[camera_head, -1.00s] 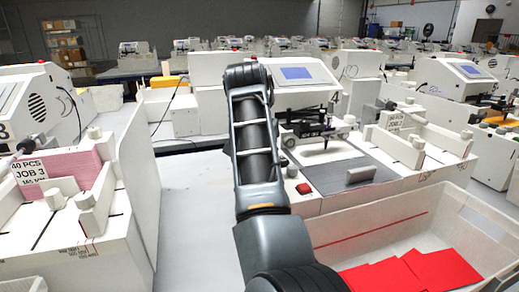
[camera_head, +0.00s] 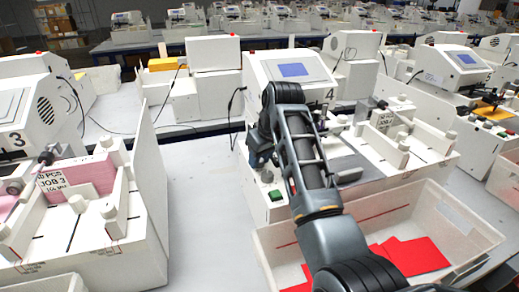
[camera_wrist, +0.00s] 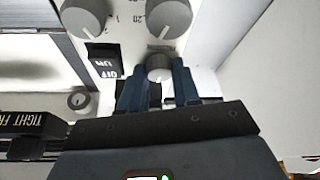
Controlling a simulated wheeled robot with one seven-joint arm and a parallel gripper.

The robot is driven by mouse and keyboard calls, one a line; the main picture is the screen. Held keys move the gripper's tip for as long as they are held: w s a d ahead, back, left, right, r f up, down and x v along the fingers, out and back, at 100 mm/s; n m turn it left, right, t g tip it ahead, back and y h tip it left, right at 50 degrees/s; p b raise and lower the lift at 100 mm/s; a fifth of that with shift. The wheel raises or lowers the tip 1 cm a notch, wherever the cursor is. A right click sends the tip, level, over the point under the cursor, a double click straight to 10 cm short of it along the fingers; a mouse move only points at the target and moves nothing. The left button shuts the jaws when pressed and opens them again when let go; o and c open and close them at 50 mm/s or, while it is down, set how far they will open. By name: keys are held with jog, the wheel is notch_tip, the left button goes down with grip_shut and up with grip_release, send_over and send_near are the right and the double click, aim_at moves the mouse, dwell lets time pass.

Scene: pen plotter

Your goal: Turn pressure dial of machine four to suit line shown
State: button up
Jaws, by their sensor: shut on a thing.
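Machine four (camera_head: 258,66), white with a sloped blue screen (camera_head: 293,70) and a "4" on its front, stands behind my arm in the head view. My gripper (camera_wrist: 159,82) has its two blue fingers on either side of a small grey knob (camera_wrist: 160,67) on the machine's white panel, and is shut on it. The writing by this knob is too small to read. Two larger grey dials (camera_wrist: 85,15) (camera_wrist: 168,17) with numbers around them sit beyond it, beside a black OFF/ON switch (camera_wrist: 104,60). In the head view my gripper (camera_head: 258,152) is mostly hidden behind my arm.
A white bin (camera_head: 445,212) with red sheets stands in front of machine four. Machine three (camera_head: 60,215) with pink sheets is at left, with bare table between.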

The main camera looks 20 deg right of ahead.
jog(key=n+y, duration=0.1)
jog(key=n, duration=0.1)
jog(key=n+g, duration=0.1)
jog(key=n, duration=0.2)
jog(key=shift+w+d+y, duration=0.1)
jog(key=shift+d+y, duration=0.05)
jog(key=shift+y, duration=0.25)
jog(key=shift+n, duration=0.3)
jog(key=o, duration=1.1)
jog(key=shift+c, duration=0.2)
jog(key=shift+r, duration=0.1)
jog(key=b+v, duration=0.1)
jog(key=v, duration=0.6)
jog(key=shift+r, duration=0.35)
jog(key=shift+d, duration=0.1)
